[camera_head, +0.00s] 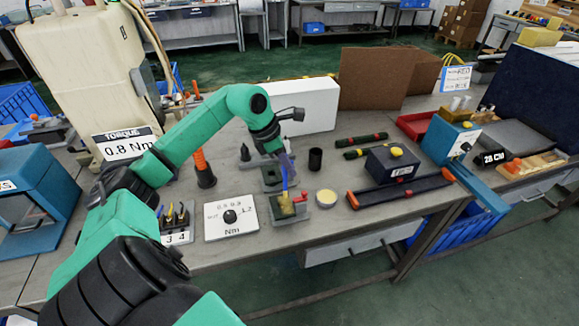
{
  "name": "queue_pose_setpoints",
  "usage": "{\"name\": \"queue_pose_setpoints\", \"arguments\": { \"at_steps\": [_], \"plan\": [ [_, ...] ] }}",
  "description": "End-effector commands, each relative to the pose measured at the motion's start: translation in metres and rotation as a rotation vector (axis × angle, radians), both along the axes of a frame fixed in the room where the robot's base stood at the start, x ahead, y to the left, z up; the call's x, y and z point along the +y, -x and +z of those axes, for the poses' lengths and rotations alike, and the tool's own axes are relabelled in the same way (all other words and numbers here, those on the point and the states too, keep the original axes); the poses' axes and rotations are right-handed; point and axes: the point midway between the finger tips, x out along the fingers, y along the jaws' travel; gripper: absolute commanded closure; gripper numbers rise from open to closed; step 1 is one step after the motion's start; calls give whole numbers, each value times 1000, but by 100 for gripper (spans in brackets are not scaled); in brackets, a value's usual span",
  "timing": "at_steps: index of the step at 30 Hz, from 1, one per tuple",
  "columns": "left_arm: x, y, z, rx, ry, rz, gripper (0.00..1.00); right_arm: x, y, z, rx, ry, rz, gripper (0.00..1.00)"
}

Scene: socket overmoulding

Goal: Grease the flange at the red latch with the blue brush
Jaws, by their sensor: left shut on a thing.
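My left gripper (282,150) is over the middle of the bench, pointing down and shut on the blue brush (286,168). The brush is held about upright, with its tip low over the fixture at the bench's front. That fixture has a red latch (302,197) at its right side and a brass-coloured flange (287,209) on a grey base. The brush tip appears at or just above the flange; I cannot tell whether it touches. A second dark fixture (270,187) stands just behind. My right gripper is not in view.
A round cream-topped pot (326,198) stands right of the latch. A dial box marked Nm (231,219) is to the left, beside an orange-handled tool (203,170). A black cup (315,159) and a dark box with a yellow button (391,165) stand to the right.

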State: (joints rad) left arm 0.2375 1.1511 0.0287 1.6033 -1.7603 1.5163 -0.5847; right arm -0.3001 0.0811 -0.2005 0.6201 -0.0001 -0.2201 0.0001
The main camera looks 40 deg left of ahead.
Motion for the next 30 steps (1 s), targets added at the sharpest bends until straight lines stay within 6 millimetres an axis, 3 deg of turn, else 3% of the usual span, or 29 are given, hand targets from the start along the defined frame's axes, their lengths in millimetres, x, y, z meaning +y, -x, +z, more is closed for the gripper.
{"name": "queue_pose_setpoints", "arguments": {
  "at_steps": [7,17,26,30],
  "plan": [
    [-12,8,-2,0,-1,-2,100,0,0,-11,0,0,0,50],
    [-14,9,2,-1,1,0,100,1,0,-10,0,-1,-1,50],
    [-13,9,30,-2,0,-1,100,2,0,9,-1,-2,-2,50],
    [-14,9,32,0,1,0,100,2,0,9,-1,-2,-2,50]
  ]
}}
